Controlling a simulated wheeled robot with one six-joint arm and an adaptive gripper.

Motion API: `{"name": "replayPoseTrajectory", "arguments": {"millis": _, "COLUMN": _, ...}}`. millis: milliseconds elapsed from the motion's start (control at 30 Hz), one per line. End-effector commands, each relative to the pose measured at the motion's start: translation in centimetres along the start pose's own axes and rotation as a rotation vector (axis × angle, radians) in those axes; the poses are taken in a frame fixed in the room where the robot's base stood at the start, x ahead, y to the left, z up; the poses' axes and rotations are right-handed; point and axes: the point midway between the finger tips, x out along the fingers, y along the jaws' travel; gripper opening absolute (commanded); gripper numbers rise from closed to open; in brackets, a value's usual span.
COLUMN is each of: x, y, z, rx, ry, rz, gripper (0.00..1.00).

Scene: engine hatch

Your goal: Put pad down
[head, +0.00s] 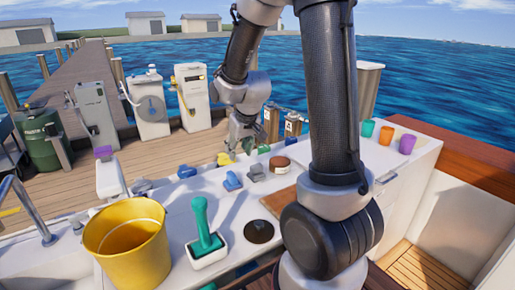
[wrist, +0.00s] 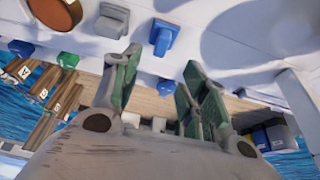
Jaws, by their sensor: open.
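My gripper (head: 240,143) hangs over the far edge of the white counter (head: 330,165) in the head view. In the wrist view its fingers (wrist: 162,85) are spread apart with nothing held between them. I cannot tell for sure which thing is the pad. A round brown-topped piece (head: 280,163) lies on the counter to the right of my gripper; it also shows in the wrist view (wrist: 56,13). A grey block (head: 257,172) and a blue block (head: 232,180) stand nearby. A yellow piece (head: 225,159) sits close below my gripper.
A yellow bucket (head: 128,250), a green-handled tool in a white tray (head: 207,252) and a dark disc (head: 259,231) stand at the front. Another blue piece (head: 187,171) lies farther left. Several cups (head: 386,135) stand at right. Water and a dock lie beyond.

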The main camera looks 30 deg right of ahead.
Motion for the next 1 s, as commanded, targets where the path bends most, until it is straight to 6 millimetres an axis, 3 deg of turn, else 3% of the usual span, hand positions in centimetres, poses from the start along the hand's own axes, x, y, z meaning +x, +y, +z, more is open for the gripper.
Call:
{"name": "replayPoseTrajectory", "arguments": {"millis": 67, "x": -3.7, "y": -0.1, "z": 0.7, "rx": 0.0, "ry": 0.012, "rz": -0.001, "gripper": 0.44}}
{"name": "replayPoseTrajectory", "arguments": {"millis": 200, "x": -11.0, "y": -0.2, "z": 4.0, "rx": 0.0, "ry": 0.011, "rz": -0.002, "gripper": 0.44}}
{"name": "replayPoseTrajectory", "arguments": {"millis": 300, "x": -15.5, "y": -0.3, "z": 7.4, "rx": 0.0, "ry": 0.006, "rz": -0.003, "gripper": 0.44}}
{"name": "replayPoseTrajectory", "arguments": {"millis": 433, "x": -19.6, "y": -0.4, "z": 11.9, "rx": 0.0, "ry": -0.001, "rz": -0.004, "gripper": 0.44}}
{"name": "replayPoseTrajectory", "arguments": {"millis": 533, "x": -21.4, "y": -0.4, "z": 14.5, "rx": 0.0, "ry": -0.006, "rz": -0.004, "gripper": 0.44}}
{"name": "replayPoseTrajectory", "arguments": {"millis": 667, "x": -22.6, "y": -0.4, "z": 16.5, "rx": 0.0, "ry": -0.011, "rz": -0.004, "gripper": 0.44}}
{"name": "replayPoseTrajectory", "arguments": {"millis": 1000, "x": -22.8, "y": -0.4, "z": 17.0, "rx": 0.0, "ry": -0.014, "rz": -0.004, "gripper": 0.44}}
